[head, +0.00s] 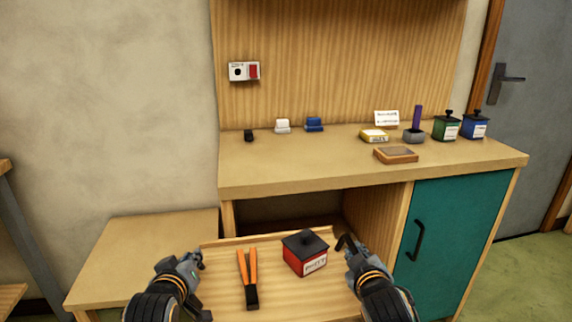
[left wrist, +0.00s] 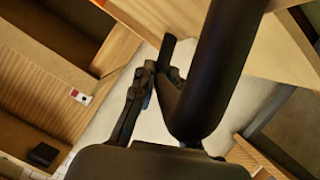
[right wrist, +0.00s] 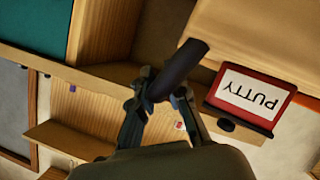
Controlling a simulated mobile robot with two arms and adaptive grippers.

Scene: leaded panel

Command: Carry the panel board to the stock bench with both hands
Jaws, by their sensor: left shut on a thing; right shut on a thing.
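The panel board (head: 215,285) is a pale wooden board with a raised rim, held in front of me at the bottom of the head view. On it lie orange-handled pliers (head: 247,275) and a red putty tin with a dark lid (head: 306,254), which also shows in the right wrist view (right wrist: 248,97). My left gripper (head: 198,262) is shut on the board's left black handle (left wrist: 205,85). My right gripper (head: 347,247) is shut on its right black handle (right wrist: 178,72). I cannot tell which bench is the stock bench.
A wooden workbench (head: 300,177) with a teal cupboard (head: 455,235) stands ahead. A lower bare wooden top (head: 140,250) is at left.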

